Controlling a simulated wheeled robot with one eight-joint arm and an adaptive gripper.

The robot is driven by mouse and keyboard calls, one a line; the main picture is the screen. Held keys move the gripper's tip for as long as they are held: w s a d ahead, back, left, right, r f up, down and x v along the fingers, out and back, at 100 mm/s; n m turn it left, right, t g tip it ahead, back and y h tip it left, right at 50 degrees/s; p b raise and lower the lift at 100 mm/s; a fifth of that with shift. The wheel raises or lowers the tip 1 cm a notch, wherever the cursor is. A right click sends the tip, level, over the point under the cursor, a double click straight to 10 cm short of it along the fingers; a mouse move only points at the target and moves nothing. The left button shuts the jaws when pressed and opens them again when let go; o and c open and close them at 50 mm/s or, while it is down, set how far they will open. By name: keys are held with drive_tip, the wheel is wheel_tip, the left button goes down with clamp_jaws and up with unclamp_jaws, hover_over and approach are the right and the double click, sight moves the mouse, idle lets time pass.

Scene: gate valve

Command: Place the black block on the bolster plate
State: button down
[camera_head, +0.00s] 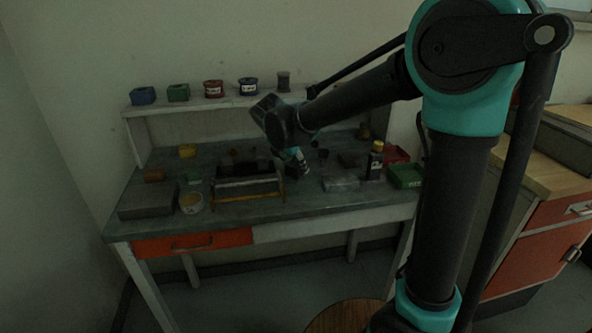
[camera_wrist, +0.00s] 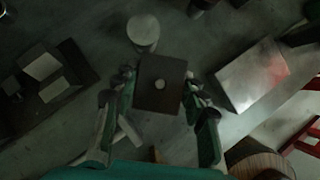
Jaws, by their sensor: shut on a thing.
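The black block (camera_wrist: 160,83) is between the two fingers of my gripper (camera_wrist: 158,92) in the wrist view. In the head view my gripper (camera_head: 296,160) points down over the workbench, and the block is hard to make out there. A flat grey metal plate (camera_wrist: 252,74), possibly the bolster plate, lies right of my gripper in the wrist view. In the head view a pale plate (camera_head: 341,184) lies on the bench right of my gripper; I cannot tell whether it is the same one.
The workbench (camera_head: 290,214) is crowded.

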drive_tip(key=shift+f, duration=0.9)
drive_tip(key=shift+f, duration=0.15)
drive_tip(key=c, duration=0.9)
unclamp_jaws()
drive_tip(key=shift+o, duration=0.2)
